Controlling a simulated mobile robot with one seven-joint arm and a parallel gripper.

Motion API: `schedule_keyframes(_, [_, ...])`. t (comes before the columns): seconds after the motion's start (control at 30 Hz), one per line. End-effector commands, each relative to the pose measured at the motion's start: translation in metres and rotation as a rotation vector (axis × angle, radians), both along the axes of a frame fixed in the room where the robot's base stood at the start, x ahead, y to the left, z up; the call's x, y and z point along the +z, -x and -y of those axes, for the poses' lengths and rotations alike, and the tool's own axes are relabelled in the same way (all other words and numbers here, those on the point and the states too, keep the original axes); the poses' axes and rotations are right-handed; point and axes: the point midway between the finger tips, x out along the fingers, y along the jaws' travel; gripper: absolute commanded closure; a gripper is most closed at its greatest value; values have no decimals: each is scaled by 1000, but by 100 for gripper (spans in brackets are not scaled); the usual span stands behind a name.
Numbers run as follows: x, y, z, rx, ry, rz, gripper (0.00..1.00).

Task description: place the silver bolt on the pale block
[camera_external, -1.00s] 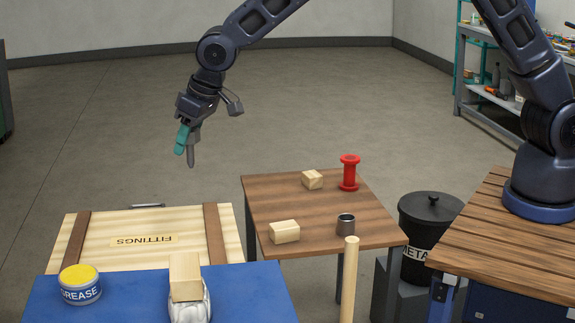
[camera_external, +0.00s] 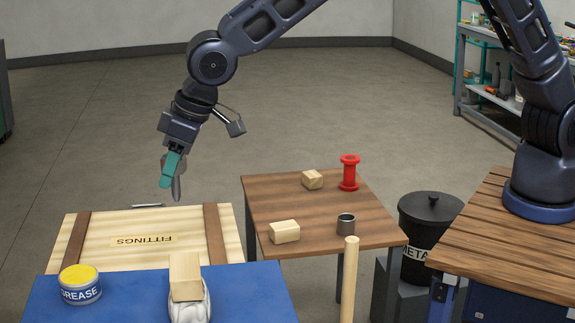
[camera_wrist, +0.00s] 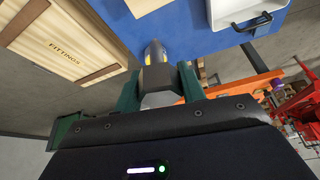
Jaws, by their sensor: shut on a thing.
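My gripper (camera_external: 172,170) is in the air above the back edge of the wooden FITTINGS crate, pointing down. Its teal fingers are shut on the silver bolt (camera_external: 177,188), which hangs below them. In the wrist view the bolt's dark grey head (camera_wrist: 157,77) shows between the fingers. Several pale blocks are in view. One (camera_external: 185,276) is at the blue table, by a rounded white object. Two more, one at the front (camera_external: 284,232) and one at the back (camera_external: 312,179), lie on the small brown table. The bolt is apart from all of them.
The FITTINGS crate (camera_external: 140,240) lies below my gripper. A yellow-lidded grease tin (camera_external: 80,284) stands on the blue table (camera_external: 245,295). The brown table (camera_external: 335,208) also holds a red spool (camera_external: 349,172) and a grey metal cup (camera_external: 345,225). An upright wooden rod (camera_external: 349,280) stands in front.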

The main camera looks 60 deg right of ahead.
Motion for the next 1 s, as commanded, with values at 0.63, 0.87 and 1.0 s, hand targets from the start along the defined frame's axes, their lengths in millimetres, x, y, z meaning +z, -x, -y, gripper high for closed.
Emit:
schedule_keyframes(0.63, [-101, -1, 0, 0, 0, 0, 85])
schedule_keyframes(0.87, [-126, -1, 1, -1, 3, -1, 85])
schedule_keyframes(1.0, [-141, -1, 1, 0, 1, 0, 85])
